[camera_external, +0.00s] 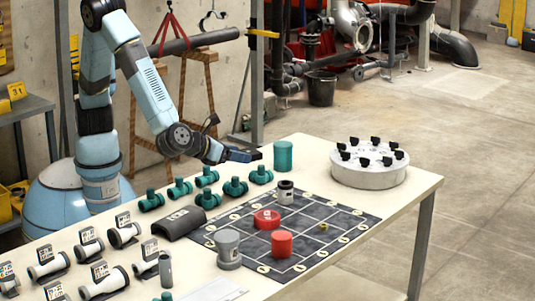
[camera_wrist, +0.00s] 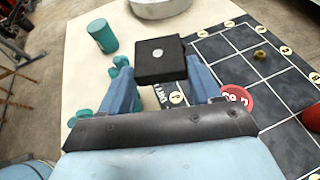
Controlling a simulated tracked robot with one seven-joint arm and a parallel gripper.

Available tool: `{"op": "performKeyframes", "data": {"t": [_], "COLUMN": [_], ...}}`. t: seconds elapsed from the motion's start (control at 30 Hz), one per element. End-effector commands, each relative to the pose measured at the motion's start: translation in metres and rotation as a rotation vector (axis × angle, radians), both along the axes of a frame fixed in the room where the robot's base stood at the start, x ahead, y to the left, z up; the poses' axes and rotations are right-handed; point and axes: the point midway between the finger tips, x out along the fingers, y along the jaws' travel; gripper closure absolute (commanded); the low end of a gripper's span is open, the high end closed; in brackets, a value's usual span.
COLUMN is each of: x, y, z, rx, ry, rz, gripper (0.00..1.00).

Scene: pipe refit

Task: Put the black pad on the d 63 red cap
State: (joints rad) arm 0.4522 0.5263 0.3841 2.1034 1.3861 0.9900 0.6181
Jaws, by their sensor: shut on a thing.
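My gripper (camera_external: 238,154) hangs above the table's back edge, behind the dark grid mat (camera_external: 342,210). In the wrist view my gripper (camera_wrist: 162,72) is shut on the black pad (camera_wrist: 143,69), a square block with a pale round spot on top. The pad is clear of the table.
On the mat are a grey flanged piece (camera_external: 228,251), a grey-black ring (camera_external: 286,193) and a small brass piece (camera_external: 323,227). A green cylinder (camera_external: 283,156) and a round grey flange with black knobs (camera_external: 368,172) stand behind. Green tees (camera_external: 235,187) line the left.

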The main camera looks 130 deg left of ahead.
Motion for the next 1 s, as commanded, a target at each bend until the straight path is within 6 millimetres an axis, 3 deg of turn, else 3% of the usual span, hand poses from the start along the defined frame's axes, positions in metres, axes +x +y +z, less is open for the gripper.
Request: {"op": "performKeyframes", "data": {"t": [0.03, 0.13, 0.37, 0.47, 0.87, 1.0], "x": [-0.005, -0.014, -0.022, -0.012, 0.065, 0.082], "y": [-0.016, -0.038, -0.059, -0.060, -0.055, -0.053], "z": [0.003, 0.006, 0.008, 0.003, -0.031, -0.053], "rx": [-0.001, 0.000, 0.002, 0.003, 0.003, 0.003], "ry": [-0.001, 0.000, -0.001, -0.001, 0.000, 0.002], "rz": [-0.029, -0.068, -0.109, -0.112, -0.111, -0.111], "gripper": [0.70, 0.70, 0.70, 0.70, 0.70, 0.70]}}
